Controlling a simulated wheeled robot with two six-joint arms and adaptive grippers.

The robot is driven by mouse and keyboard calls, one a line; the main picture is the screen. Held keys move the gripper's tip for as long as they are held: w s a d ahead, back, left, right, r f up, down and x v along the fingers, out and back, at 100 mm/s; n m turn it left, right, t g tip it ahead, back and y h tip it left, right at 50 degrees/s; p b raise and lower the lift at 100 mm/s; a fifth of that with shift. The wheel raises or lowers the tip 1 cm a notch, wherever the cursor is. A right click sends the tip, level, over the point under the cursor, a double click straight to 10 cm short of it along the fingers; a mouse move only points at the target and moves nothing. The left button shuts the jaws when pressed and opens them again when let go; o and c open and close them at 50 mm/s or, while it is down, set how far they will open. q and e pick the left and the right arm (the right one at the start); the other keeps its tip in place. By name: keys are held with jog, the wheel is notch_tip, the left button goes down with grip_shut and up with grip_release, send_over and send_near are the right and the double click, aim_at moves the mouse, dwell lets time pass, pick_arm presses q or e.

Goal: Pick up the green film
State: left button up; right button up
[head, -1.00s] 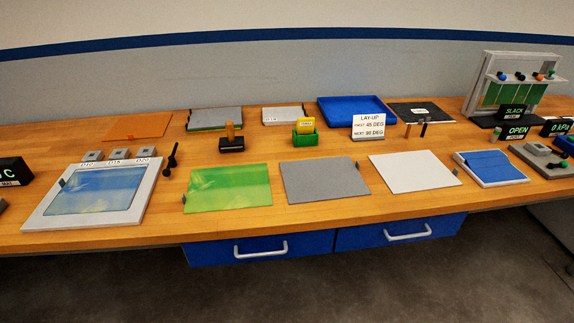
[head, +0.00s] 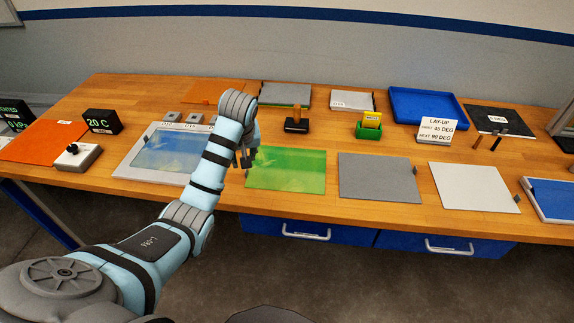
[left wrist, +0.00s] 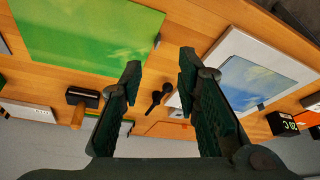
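The green film (head: 286,172) lies flat on the wooden bench, between the framed blue panel and a grey sheet. It also shows in the left wrist view (left wrist: 85,32), at the upper left, with a small dark tab at its edge. My left gripper (head: 247,155) is near the film's left edge in the head view, partly hidden by my own arm. In the left wrist view its two dark fingers (left wrist: 160,66) are spread with nothing between them. I cannot tell its exact height above the bench. My right gripper is not in view.
Left of the film is the white-framed bath (head: 130,168). A black-handled tool (left wrist: 160,95) lies between them. The grey sheet (head: 378,180) and a white sheet (head: 474,190) lie to the right. A wooden-handled stamp (head: 297,125) and a green holder (head: 369,131) stand behind.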

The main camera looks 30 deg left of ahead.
aim_at(246, 171)
pick_arm(q)
jog(key=b+x, duration=0.1)
jog(key=x, duration=0.3)
jog(key=b+x, duration=0.1)
jog(key=x, duration=0.4)
jog(key=w+b+x, duration=0.1)
jog(key=x, duration=0.4)
jog(key=shift+w+a+r, duration=0.1)
jog(key=shift+a, duration=0.05)
jog(key=shift+r, duration=0.1)
jog(key=shift+c, duration=0.4)
